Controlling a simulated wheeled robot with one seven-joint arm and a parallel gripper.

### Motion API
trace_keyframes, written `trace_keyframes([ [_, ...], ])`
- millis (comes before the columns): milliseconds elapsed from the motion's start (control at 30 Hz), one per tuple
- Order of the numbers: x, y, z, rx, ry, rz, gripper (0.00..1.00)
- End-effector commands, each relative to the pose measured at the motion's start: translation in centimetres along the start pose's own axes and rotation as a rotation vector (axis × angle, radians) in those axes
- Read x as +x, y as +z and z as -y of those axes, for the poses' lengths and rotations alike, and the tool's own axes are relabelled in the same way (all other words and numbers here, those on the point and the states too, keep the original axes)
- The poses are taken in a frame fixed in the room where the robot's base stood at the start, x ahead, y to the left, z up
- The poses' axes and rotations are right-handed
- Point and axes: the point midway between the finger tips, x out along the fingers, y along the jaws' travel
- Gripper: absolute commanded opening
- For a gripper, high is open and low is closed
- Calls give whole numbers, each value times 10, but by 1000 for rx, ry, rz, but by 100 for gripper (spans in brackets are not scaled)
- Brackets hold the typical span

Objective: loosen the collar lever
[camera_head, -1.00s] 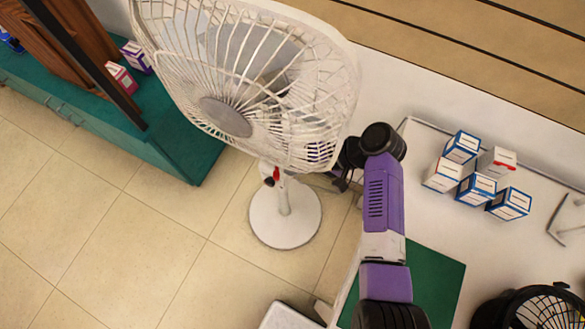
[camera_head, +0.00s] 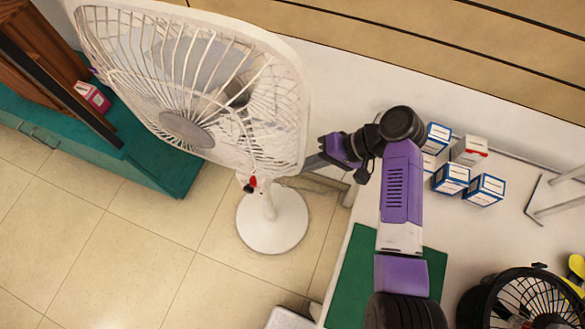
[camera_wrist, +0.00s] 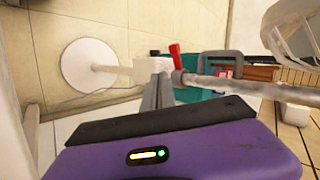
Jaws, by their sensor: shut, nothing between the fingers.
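A white pedestal fan (camera_head: 165,85) stands on the tiled floor. Its red collar lever (camera_head: 252,182) is on the pole just below the fan head. In the wrist view the red lever (camera_wrist: 176,56) stands up beside a white collar block (camera_wrist: 150,66), a little beyond the fingers. My gripper (camera_head: 312,163) is to the right of the lever and pole, beside the fan head's lower right edge. In the wrist view my gripper (camera_wrist: 160,82) is shut and empty, its grey fingers pointing at the collar area. I cannot tell whether they touch it.
A white table (camera_head: 480,245) is at the right, with several small boxes (camera_head: 451,178), a green mat (camera_head: 350,275) and a black fan (camera_head: 530,300). A teal cabinet (camera_head: 150,165) stands at the left. The fan's round base (camera_head: 272,220) rests on open floor.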

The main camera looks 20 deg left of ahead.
Motion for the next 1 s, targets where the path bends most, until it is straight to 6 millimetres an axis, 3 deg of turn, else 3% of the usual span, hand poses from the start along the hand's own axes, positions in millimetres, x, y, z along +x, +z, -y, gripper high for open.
trace_keyframes([
  [233,-28,-2,0,1,0,-2,0],
  [800,-32,-1,-1,1,0,-2,0],
  [1000,-50,-5,-20,35,1,-39,0],
])
